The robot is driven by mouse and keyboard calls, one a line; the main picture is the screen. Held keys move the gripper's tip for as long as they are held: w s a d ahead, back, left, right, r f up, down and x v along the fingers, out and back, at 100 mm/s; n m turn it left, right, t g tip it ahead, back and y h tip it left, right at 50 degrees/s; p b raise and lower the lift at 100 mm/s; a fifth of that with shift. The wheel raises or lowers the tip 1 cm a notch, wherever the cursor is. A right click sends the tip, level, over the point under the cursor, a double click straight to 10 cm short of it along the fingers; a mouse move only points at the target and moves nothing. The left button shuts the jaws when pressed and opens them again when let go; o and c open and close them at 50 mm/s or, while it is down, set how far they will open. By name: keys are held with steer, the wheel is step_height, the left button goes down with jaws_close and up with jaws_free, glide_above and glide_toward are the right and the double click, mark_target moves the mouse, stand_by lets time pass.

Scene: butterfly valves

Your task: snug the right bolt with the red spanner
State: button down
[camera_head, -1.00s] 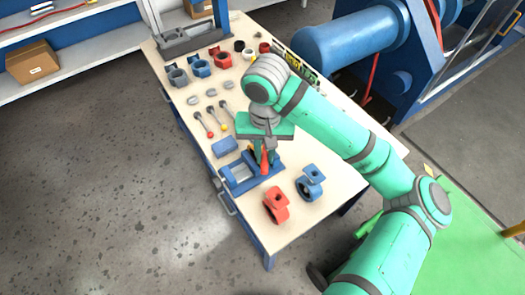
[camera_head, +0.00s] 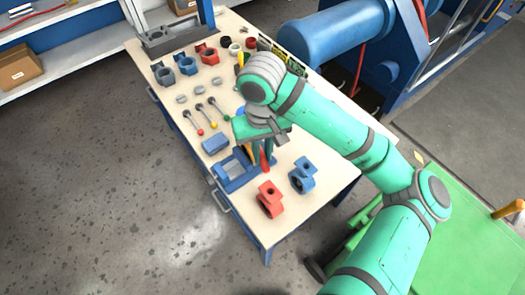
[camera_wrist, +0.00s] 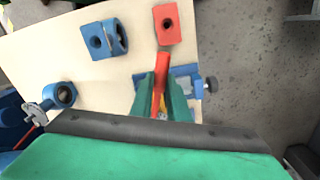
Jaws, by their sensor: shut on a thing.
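My gripper (camera_head: 262,152) points down over the front part of the workbench, beside the blue vise-like fixture (camera_head: 238,180). It is shut on the red spanner (camera_wrist: 160,68), whose red end sticks out between the green fingers in the wrist view. The spanner also shows as a red strip below the fingers in the head view (camera_head: 264,163). I cannot make out the right bolt.
A red valve body (camera_head: 270,199) and a blue one (camera_head: 302,175) stand on the bench (camera_head: 290,225) near the gripper. A blue block (camera_head: 215,144), several ball-ended levers (camera_head: 200,118) and more valve bodies (camera_head: 187,65) lie farther back. The front bench corner is clear.

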steer(key=shift+r, duration=1.05)
steer(key=shift+r, duration=2.45)
